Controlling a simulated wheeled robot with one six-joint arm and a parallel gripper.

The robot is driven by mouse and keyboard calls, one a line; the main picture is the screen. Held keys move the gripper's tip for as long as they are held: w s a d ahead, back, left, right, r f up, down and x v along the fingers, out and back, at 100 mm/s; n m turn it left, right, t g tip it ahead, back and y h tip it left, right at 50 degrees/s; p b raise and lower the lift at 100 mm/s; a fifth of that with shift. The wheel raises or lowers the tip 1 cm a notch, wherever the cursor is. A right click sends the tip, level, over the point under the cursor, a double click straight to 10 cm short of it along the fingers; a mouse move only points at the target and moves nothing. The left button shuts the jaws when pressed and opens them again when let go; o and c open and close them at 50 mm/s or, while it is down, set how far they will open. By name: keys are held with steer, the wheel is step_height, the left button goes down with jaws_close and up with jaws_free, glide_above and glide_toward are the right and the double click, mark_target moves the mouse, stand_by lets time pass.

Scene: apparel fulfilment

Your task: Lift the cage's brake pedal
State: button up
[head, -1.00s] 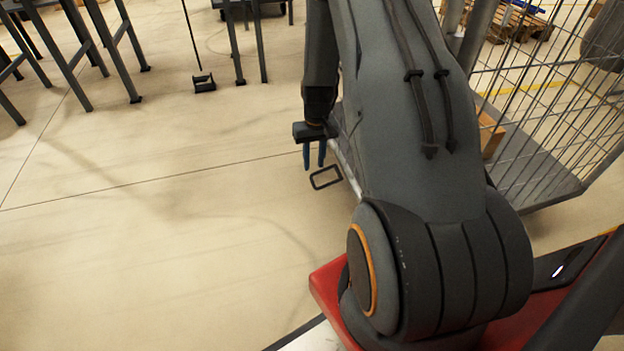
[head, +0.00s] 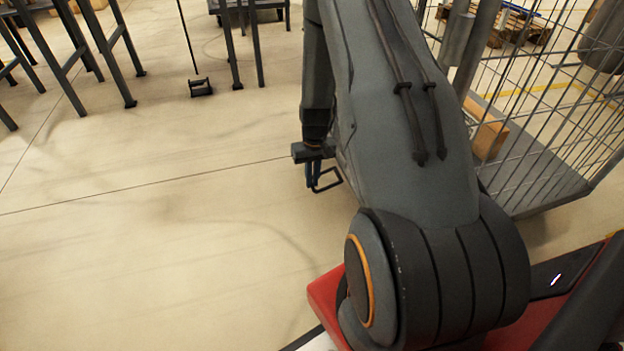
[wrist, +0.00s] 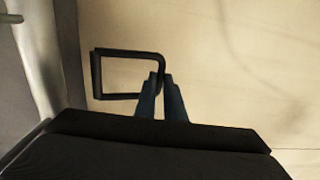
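The brake pedal is a dark, open rectangular loop. It shows low beside the cage in the head view (head: 328,187) and left of the fingertips in the wrist view (wrist: 128,52). My gripper (head: 314,180) points down at it, and its blue fingers (wrist: 161,80) are close together. The pedal's right-hand bar runs between the fingertips, and they appear closed on it. The wire roll cage (head: 545,178) stands at the right, with its near side partly hidden behind my arm. Where the pedal joins the cage is hidden.
A cardboard-coloured box (head: 490,138) sits on the cage's deck. Dark metal table legs (head: 120,60) and a black floor stand (head: 200,88) are at the back left. The floor left of the pedal is clear.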

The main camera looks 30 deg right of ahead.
steer(key=shift+r, duration=0.15)
jaws_close()
steer(key=r+p, duration=0.1)
steer(key=p, duration=0.2)
steer(key=shift+s+r, duration=0.1)
steer(key=shift+d+r+p, duration=0.2)
steer(key=shift+r+p, duration=0.15)
steer(key=shift+p, duration=0.55)
steer(key=shift+d, duration=0.15)
steer(key=o, duration=0.7)
jaws_free()
steer(key=shift+d, duration=0.15)
steer(key=shift+a, duration=0.35)
step_height(320, 180, up, 8)
steer(key=p, duration=0.3)
steer(key=shift+d+f, duration=0.2)
